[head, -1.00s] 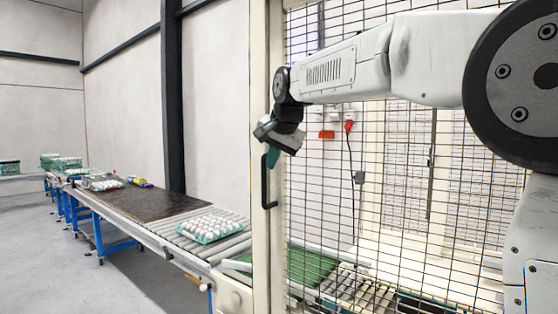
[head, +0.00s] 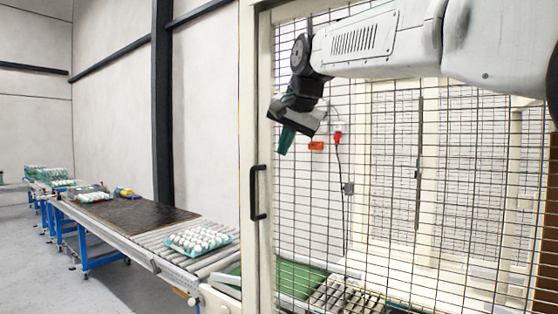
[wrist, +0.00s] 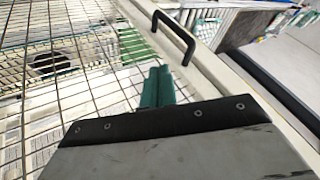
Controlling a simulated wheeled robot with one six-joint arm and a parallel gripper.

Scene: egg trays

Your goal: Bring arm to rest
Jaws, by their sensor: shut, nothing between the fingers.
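My gripper (head: 284,141) is in the head view, in front of the mesh door, with its dark wrist and green fingers pointing down. The fingers are together and hold nothing. In the wrist view my gripper (wrist: 157,88) shows as a closed green pair beyond the grey housing. The black door handle (head: 257,192) is below and left of the fingers in the head view, apart from them. The handle (wrist: 175,36) also shows in the wrist view, beyond the fingertips.
The mesh door (head: 400,200) fills the right side, close to my arm. A roller conveyor (head: 150,240) runs along the left, carrying an egg tray (head: 199,251). More trays (head: 45,173) stand at the far end. The grey floor (head: 60,285) at lower left is clear.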

